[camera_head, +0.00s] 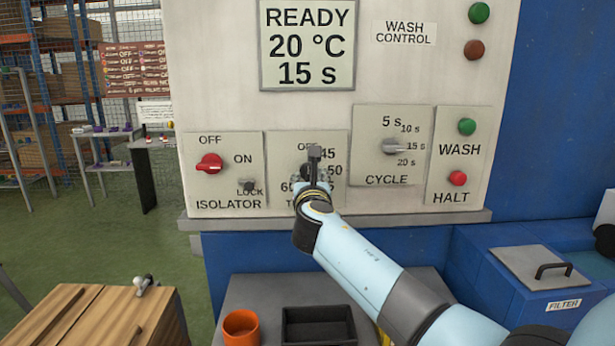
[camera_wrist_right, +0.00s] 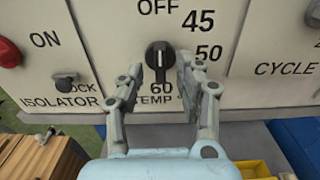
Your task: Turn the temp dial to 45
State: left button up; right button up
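The temp dial is a black knob (camera_wrist_right: 159,60) on a light panel. Its grip stands about upright, with OFF above, 45 and 50 to the upper right and right, and 60 below. My right gripper (camera_wrist_right: 160,74) is open in front of the panel, one finger on each side of the knob. A gap shows between each finger and the knob in the right wrist view. In the head view my right gripper (camera_head: 316,168) covers most of the dial. My left gripper is not in view.
The display (camera_head: 307,45) reads READY, 20 °C, 15 s. The red isolator switch (camera_head: 209,163) and lock knob (camera_head: 248,185) are left of the dial; the cycle knob (camera_head: 394,147) is right. A ledge (camera_head: 440,219) runs below the panel. An orange cup (camera_head: 241,328) and black tray (camera_head: 318,326) stand lower down.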

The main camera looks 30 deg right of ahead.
aim_at(308, 173)
jog(key=shift+x, duration=1.25)
grip_shut()
